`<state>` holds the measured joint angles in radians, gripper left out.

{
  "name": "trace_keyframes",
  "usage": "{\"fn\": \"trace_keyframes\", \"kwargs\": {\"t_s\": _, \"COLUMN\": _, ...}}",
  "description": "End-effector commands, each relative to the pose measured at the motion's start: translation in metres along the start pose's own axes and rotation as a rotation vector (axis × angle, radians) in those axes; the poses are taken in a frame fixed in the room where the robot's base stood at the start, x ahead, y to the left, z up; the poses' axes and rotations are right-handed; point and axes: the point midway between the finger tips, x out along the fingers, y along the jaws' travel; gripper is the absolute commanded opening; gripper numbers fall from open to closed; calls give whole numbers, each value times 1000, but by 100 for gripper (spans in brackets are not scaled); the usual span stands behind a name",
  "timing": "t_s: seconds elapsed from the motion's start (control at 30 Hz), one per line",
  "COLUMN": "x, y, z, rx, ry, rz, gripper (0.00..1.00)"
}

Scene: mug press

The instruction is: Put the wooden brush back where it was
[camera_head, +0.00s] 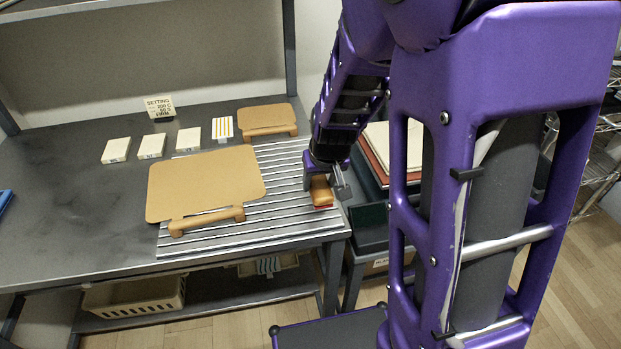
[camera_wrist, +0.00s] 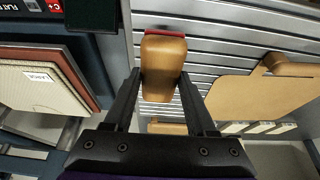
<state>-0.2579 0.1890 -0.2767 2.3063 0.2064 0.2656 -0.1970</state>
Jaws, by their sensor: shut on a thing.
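The wooden brush (camera_head: 321,189) has a tan wooden body with a red strip along its underside. My gripper (camera_head: 323,180) is shut on it, near the right end of the slatted metal rack on the bench. In the wrist view the brush (camera_wrist: 162,65) sits between the two black fingers of my gripper (camera_wrist: 162,85), with its red edge at the top. The brush is over the slatted rack (camera_head: 290,185). I cannot tell whether it touches the slats or hangs just above them.
A large tan board with a handle (camera_head: 205,185) lies on the rack, and a smaller one (camera_head: 267,120) is behind. Several small white blocks (camera_head: 152,147) and a setting sign (camera_head: 159,107) stand at the back. Right of the bench is a dark bin with stacked sheets (camera_head: 378,150).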

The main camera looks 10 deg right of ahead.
Motion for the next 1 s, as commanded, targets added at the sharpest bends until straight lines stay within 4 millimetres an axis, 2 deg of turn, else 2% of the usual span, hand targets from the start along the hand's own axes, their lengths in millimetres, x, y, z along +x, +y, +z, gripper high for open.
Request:
{"fn": "trace_keyframes", "kwargs": {"t_s": 0.3, "x": 36, "y": 1, "z": 15, "rx": 1, "ry": 0, "rz": 1, "gripper": 5}}
{"fn": "trace_keyframes", "kwargs": {"t_s": 0.67, "x": 38, "y": 0, "z": 16, "rx": 0, "ry": 0, "rz": 0, "gripper": 5}}
{"fn": "trace_keyframes", "kwargs": {"t_s": 0.7, "x": 38, "y": 0, "z": 16, "rx": 0, "ry": 0, "rz": 0, "gripper": 58}}
{"fn": "trace_keyframes", "kwargs": {"t_s": 0.87, "x": 38, "y": 0, "z": 16, "rx": 0, "ry": 0, "rz": 0, "gripper": 87}}
{"fn": "trace_keyframes", "kwargs": {"t_s": 1.0, "x": 38, "y": 0, "z": 15, "rx": 0, "ry": 0, "rz": 0, "gripper": 87}}
